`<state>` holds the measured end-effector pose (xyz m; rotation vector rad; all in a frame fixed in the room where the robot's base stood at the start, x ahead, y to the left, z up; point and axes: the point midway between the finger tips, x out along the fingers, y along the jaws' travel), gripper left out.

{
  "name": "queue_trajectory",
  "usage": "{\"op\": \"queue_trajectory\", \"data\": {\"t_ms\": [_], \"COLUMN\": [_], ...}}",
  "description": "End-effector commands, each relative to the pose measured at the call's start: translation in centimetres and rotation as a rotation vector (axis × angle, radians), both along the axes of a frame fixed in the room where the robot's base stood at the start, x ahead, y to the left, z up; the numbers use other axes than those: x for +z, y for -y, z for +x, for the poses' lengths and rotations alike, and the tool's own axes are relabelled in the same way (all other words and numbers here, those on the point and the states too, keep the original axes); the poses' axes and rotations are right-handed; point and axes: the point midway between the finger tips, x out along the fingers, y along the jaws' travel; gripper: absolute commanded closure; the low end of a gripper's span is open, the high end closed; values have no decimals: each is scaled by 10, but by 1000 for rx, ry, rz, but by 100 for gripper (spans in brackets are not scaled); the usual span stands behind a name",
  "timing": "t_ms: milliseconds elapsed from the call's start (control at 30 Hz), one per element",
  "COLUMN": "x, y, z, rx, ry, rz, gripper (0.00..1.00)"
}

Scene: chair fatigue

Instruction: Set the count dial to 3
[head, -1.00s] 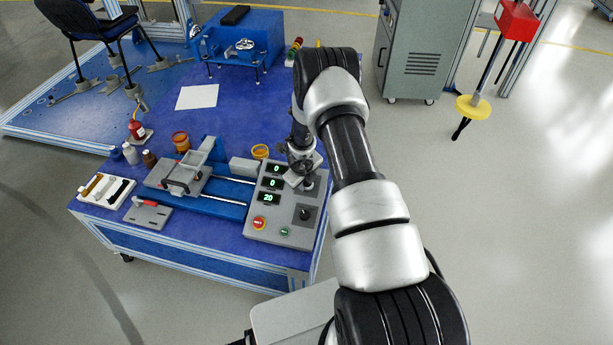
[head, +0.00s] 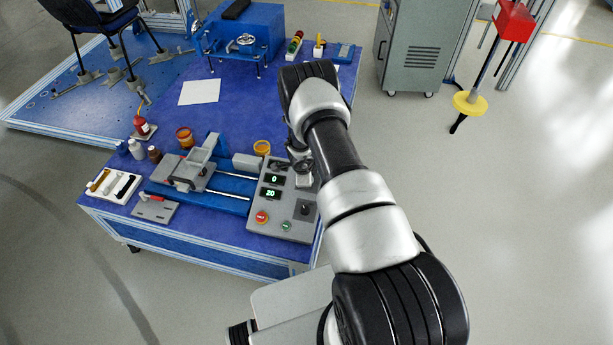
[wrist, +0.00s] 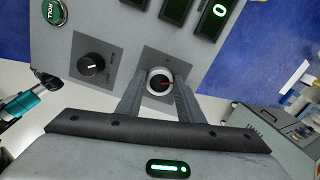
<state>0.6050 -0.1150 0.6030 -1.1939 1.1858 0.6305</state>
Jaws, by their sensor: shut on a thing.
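The grey control panel (head: 259,229) sits at the near right corner of the blue table. Its visible displays read 0 (head: 274,179) and 20 (head: 270,193); the top one is hidden behind my arm. In the wrist view my gripper (wrist: 158,92) has its fingers on both sides of a round dial (wrist: 160,81) with a pale rim and a red mark, and is shut on it. A second, black dial (wrist: 90,64) is free, to the left in that view; it also shows in the head view (head: 305,208).
A red button (head: 262,217) and a green button (head: 286,226) are on the panel's near edge. A blue slide rig (head: 215,202) stands left of the panel, with a tool tray (head: 112,187) beyond it. Open floor lies to the right of the table.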

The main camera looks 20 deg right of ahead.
Motion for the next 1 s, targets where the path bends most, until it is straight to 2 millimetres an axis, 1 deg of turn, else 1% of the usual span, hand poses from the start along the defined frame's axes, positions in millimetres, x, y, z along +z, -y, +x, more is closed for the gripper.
{"op": "queue_trajectory", "data": {"t_ms": [300,733,767,800,867,1000], "x": [0,0,0,0,0,0], "y": [0,0,0,0,0,0], "z": [0,0,0,0,0,0], "rx": [79,85,85,85,85,84], "ry": [-18,-20,-20,-20,-20,-20], "rz": [-26,-29,-29,-29,-29,-28], "gripper": [89,89,65,58,48,48]}}
